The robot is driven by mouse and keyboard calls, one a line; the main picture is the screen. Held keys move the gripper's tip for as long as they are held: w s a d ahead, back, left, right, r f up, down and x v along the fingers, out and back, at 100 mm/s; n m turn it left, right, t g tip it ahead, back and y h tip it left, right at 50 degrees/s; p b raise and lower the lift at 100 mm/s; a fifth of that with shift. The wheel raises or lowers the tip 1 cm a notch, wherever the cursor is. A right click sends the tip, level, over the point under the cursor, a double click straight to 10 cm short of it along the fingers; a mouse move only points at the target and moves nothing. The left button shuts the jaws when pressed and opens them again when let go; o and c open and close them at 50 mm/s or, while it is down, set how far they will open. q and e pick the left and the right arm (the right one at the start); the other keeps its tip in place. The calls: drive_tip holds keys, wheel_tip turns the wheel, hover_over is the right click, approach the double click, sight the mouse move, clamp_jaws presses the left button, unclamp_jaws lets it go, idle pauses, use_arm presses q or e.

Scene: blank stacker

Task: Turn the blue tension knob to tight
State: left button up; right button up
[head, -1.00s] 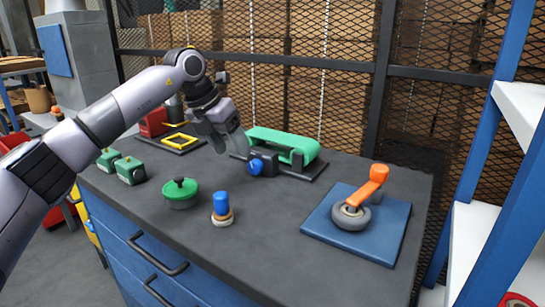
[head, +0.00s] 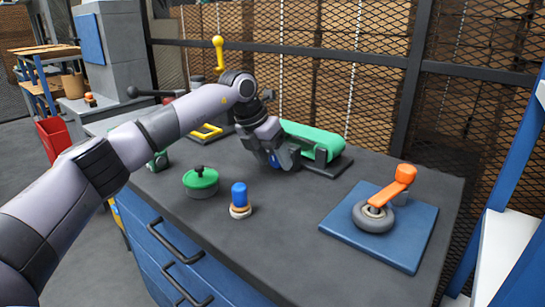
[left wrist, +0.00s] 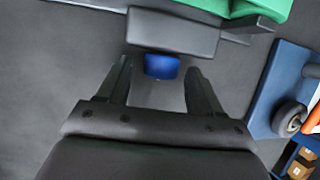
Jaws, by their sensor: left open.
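The blue tension knob (left wrist: 161,67) sticks out of a dark grey block (left wrist: 172,33) at the end of the green belt unit (left wrist: 262,8). In the head view my left gripper (head: 279,160) is at the near left end of the green belt (head: 314,140) and hides most of the knob and block. In the left wrist view my left gripper (left wrist: 160,72) is open, with a finger on each side of the knob. A gap shows between the knob and each finger. Any marks on the knob are too small to read. My right gripper is not in view.
A green lidded pot (head: 200,184) and a blue-capped piece (head: 239,197) stand on the bench nearer the front. A blue plate (head: 405,252) with a grey wheel (head: 373,216) and orange handle (head: 392,188) lies to the right. The bench between is clear.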

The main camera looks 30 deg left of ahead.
use_arm(q)
drive_tip(key=c, duration=1.1)
drive_tip(key=shift+o, duration=0.2)
drive_tip(key=shift+d+r+y+p, duration=0.15)
drive_tip(key=shift+r+y+p, duration=0.05)
drive_tip(key=shift+y+p, duration=0.35)
drive_tip(key=shift+y, duration=0.35)
drive_tip(key=shift+d+f+m+t+y+p, duration=0.15)
drive_tip(key=shift+m+t+y+p, duration=0.2)
drive_tip(key=shift+y, duration=0.75)
drive_tip(key=o, duration=1.1)
drive_tip(key=shift+c, duration=0.2)
drive_tip(key=v, duration=0.7)
